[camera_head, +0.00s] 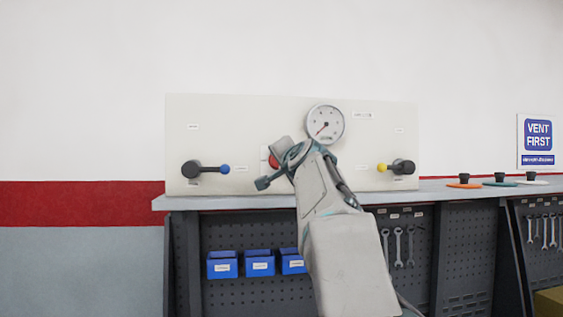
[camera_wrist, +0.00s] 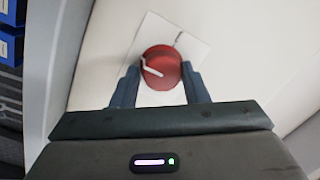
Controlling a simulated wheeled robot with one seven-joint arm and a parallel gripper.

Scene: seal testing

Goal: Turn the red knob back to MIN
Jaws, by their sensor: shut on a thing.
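The red knob (camera_wrist: 161,68) sits on a white plate (camera_wrist: 150,28) on the pale panel in the wrist view. It has a white pointer line on its face. A short dark mark shows on the plate beyond it. My gripper (camera_wrist: 160,84) has one finger on each side of the knob and is shut on it. In the head view only a bit of the red knob (camera_head: 274,160) shows, and my gripper (camera_head: 281,166) and arm cover the rest. No MIN lettering can be read.
A round gauge (camera_head: 325,124) is above my gripper on the panel (camera_head: 240,115). A blue-tipped lever (camera_head: 206,168) is to the left and a yellow-tipped lever (camera_head: 397,167) to the right. Blue bins (camera_head: 222,265) and wrenches hang below the shelf.

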